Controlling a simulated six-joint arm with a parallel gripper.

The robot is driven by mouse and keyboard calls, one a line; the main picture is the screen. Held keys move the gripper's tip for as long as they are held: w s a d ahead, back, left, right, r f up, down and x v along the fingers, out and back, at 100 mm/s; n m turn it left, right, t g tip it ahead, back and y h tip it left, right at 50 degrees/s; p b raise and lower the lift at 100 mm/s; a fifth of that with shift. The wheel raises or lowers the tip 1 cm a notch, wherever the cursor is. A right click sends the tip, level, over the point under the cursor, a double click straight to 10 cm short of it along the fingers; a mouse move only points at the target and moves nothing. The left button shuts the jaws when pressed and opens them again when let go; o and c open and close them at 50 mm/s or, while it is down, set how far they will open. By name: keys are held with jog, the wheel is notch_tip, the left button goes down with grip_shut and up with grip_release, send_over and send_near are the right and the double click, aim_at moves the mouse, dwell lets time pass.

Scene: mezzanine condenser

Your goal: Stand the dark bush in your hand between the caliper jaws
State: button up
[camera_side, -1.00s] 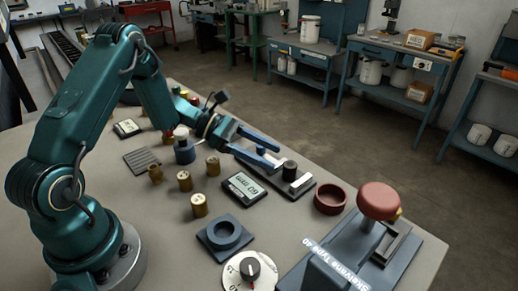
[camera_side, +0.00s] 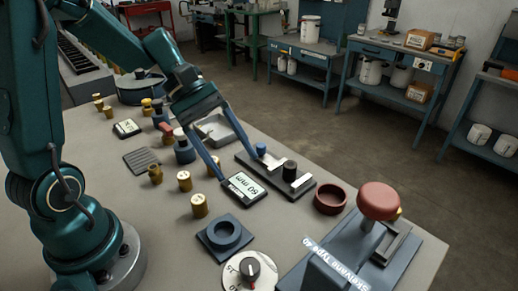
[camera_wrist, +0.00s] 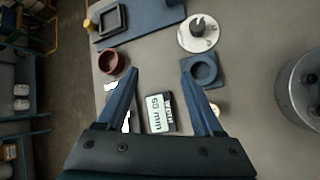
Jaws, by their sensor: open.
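The dark bush (camera_side: 290,171) stands upright on the caliper (camera_side: 248,162), a dark rail with pale jaws. In the side view it sits between a pale jaw at the front right (camera_side: 303,185) and a pale piece behind left (camera_side: 272,162); I cannot tell whether it touches either. My gripper (camera_side: 236,168) is open and empty, to the left of the bush and apart from it. In the wrist view my gripper (camera_wrist: 160,70) shows spread fingers; the left finger covers most of the caliper, and the bush is not clearly seen.
The 60 mm display (camera_side: 244,187) lies before the caliper and beneath my fingers. A red-brown ring dish (camera_side: 330,199), blue socket block (camera_side: 225,236), dial (camera_side: 249,271) and red-knobbed press (camera_side: 378,201) stand nearby. Brass cylinders (camera_side: 199,205) and a blue-grey weight (camera_side: 184,151) are at left.

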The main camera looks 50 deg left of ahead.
jog(key=s+a+r+m+t+y, duration=0.1)
jog(key=s+r+m+t+y, duration=0.2)
jog(key=s+m+y, duration=0.5)
jog(key=s+m+t, duration=0.1)
jog(key=m, duration=0.4)
jog(key=shift+s+r+m, duration=0.15)
jog(key=shift+r+m, duration=0.05)
jog(key=shift+m, duration=0.1)
